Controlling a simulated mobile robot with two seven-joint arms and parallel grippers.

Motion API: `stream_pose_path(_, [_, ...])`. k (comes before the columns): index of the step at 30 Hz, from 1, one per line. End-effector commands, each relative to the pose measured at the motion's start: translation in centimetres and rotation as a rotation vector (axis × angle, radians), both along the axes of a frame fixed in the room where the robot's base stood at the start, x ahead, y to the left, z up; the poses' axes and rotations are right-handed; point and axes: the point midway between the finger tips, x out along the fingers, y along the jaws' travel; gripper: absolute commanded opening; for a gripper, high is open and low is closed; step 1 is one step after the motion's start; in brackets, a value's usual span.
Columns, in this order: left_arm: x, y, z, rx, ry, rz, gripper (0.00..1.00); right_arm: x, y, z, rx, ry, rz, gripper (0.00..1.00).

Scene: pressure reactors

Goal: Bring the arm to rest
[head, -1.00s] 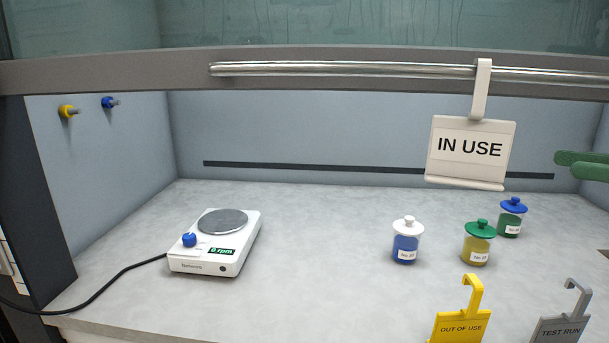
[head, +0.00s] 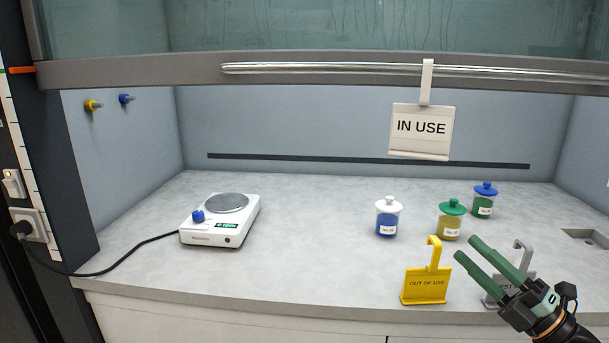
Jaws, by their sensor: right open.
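My right gripper (head: 467,249) is at the lower right of the head view, with two green fingers apart and nothing between them. It is in front of the grey TEST RUN sign (head: 525,259) and hides much of it. The fingertips are just right of the yellow OUT OF USE sign (head: 426,285); I cannot tell whether they touch anything. The white IN USE sign (head: 421,127) hangs by its hook from the metal rail (head: 340,69) of the hood sash. My left gripper is not in view.
A white stirrer (head: 215,229) with a cable stands on the left of the worktop (head: 310,270). Blue (head: 386,220), yellow (head: 450,222) and green (head: 484,203) jars stand right of centre. A sink (head: 585,237) is at the far right. The middle worktop is clear.

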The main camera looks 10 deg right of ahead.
Motion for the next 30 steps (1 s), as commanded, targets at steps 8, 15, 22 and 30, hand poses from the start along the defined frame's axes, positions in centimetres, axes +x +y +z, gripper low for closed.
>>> stream_pose_path(8, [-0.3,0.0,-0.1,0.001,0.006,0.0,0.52,-1.9,4.7,-21.0,0.679,0.672,-0.16,0.45])
stream_pose_path(15, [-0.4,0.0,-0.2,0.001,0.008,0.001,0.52,-10.4,13.2,-34.6,1.112,1.205,-0.313,0.45])
stream_pose_path(22, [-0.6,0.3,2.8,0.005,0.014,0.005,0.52,-18.6,20.7,-37.0,1.363,1.569,-0.431,0.45])
stream_pose_path(30, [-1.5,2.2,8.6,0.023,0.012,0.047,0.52,-19.4,18.7,-31.1,1.372,1.533,-0.467,0.45])
